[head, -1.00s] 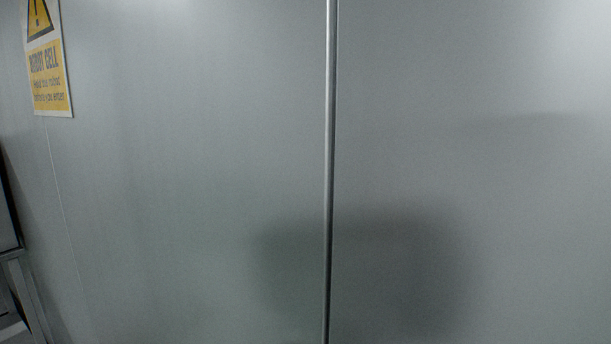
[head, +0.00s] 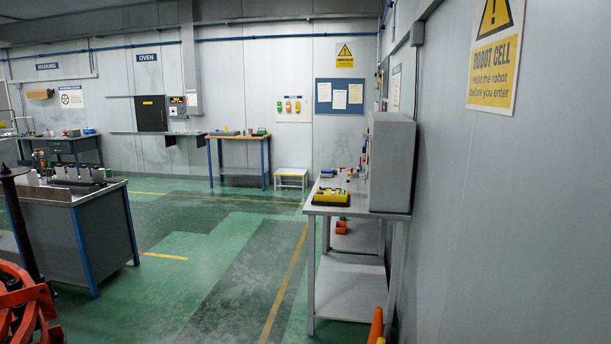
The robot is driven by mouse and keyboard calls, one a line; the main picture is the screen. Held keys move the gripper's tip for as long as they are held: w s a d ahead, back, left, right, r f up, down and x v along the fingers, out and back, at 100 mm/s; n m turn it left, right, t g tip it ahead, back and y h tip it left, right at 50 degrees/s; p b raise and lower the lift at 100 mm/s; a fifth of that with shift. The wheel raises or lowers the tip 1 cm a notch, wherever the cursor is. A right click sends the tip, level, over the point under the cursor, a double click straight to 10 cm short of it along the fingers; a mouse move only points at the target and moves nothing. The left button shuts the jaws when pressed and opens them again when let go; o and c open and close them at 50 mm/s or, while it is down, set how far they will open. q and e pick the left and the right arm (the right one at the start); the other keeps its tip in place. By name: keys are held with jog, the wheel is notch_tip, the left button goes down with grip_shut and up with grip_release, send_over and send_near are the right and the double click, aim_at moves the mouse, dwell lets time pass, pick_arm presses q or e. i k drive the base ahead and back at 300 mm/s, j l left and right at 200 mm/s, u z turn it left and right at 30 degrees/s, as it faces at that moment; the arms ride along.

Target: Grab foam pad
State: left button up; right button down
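I cannot make out a foam pad in the head view. Small items on the benches are too small to tell apart. Neither of my grippers shows in this view.
A metal workbench (head: 340,272) with a grey cabinet (head: 392,165) and a yellow-black device (head: 331,197) stands along the right wall. A bench (head: 108,235) and orange equipment (head: 28,312) are at left. A wooden-topped table (head: 240,138) and stool (head: 291,176) stand farther back. Green floor (head: 215,265) is open between.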

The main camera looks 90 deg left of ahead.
aim_at(323, 173)
jog(key=u, duration=2.7)
jog(key=i+j+u, duration=0.25)
jog(key=i, duration=0.65)
jog(key=i+u, duration=0.3)
jog(key=i, duration=1.55)
jog(key=i+j+z, duration=0.15)
jog(key=i, duration=0.8)
jog(key=i+z, duration=0.45)
jog(key=i+j+z, duration=0.2)
jog(key=z, duration=0.2)
jog(key=i+j+z, duration=0.25)
jog(key=z, duration=0.2)
jog(key=i+j+z, duration=0.25)
jog(key=j+z, duration=0.15)
